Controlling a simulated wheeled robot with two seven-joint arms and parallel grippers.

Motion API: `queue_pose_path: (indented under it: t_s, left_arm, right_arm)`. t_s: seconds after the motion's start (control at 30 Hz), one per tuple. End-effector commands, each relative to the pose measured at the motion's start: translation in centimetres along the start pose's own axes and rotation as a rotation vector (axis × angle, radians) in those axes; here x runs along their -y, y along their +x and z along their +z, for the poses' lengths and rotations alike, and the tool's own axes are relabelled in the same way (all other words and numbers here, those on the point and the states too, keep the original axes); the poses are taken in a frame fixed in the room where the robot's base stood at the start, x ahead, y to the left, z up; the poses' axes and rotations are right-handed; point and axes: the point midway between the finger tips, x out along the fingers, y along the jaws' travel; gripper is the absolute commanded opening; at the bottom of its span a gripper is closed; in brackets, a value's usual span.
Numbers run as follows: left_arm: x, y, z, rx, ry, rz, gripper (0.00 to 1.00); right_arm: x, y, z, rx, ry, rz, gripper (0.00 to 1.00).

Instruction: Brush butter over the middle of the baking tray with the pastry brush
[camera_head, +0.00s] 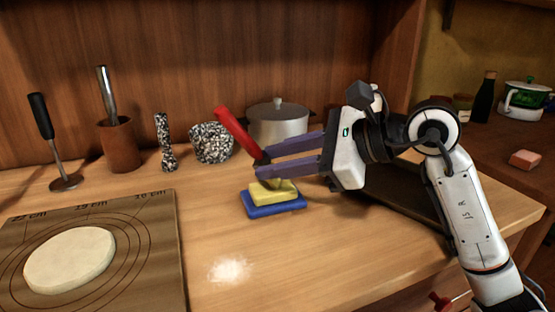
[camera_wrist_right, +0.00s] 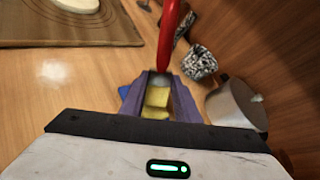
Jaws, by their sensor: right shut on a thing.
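The pastry brush has a red handle (camera_head: 235,130) and is tilted, its handle up to the left. My right gripper (camera_head: 265,163) is shut on it near the handle's lower end. The brush head points down at the yellow butter (camera_head: 262,192), on a blue dish (camera_head: 275,209); I cannot tell whether it touches. In the right wrist view the red handle (camera_wrist_right: 168,38) rises between the fingers, with the butter (camera_wrist_right: 156,98) beyond. The dark baking tray (camera_head: 405,195) lies on the counter to the right, partly hidden by my right arm. My left gripper is not in view.
A lidded pot (camera_head: 278,125) stands close behind the gripper, beside a speckled mortar (camera_head: 211,144) and its pestle (camera_head: 165,143). A pastry mat (camera_head: 150,245) with dough (camera_head: 70,260) lies at the left. Flour (camera_head: 230,270) is spilled on the clear front counter.

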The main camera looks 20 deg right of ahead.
Motion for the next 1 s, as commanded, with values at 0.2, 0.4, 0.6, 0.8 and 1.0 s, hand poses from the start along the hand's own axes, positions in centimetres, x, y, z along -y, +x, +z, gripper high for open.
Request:
queue_pose_path:
  t_s: [0.2, 0.4, 0.6, 0.8, 1.0]
  left_arm:
    - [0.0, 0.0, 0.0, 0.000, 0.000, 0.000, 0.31]
    - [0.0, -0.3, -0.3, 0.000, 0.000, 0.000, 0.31]
    - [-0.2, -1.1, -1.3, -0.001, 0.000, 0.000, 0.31]
    - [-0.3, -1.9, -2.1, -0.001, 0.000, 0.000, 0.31]
    - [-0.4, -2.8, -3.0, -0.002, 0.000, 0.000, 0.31]
  right_arm:
    - [-0.1, 0.1, -0.2, -0.004, 0.002, 0.004, 0.07]
    - [0.1, -0.1, 0.3, -0.005, 0.001, 0.004, 0.07]
    - [0.8, -0.9, 1.7, -0.004, 0.001, 0.002, 0.07]
    - [1.4, -1.5, 3.0, -0.003, 0.001, 0.002, 0.07]
    - [2.0, -2.2, 4.4, -0.003, 0.000, 0.001, 0.07]
